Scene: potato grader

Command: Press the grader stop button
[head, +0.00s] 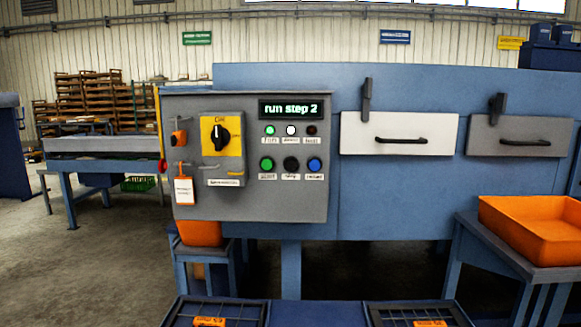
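A grey control panel (244,205) is mounted on the left part of the blue machine. Its display (290,109) reads "run step 2". The lower row has a green button (266,164), a black button (291,164) and a blue button (315,165). Small white labels sit under them, too blurred to read surely, so I cannot tell which one is stop. Above them are a green, a white and a dark round indicator (311,130). A black rotary switch (221,134) on a yellow plate is at left. A red knob (162,165) shows at the panel's left edge. My gripper is not in view.
A white drawer (367,134) and a grey drawer (483,134) are right of the panel. An orange tray (535,222) stands on a blue stand at right. Two dark gridded trays (238,307) are at the front bottom. Open floor (95,255) lies at left.

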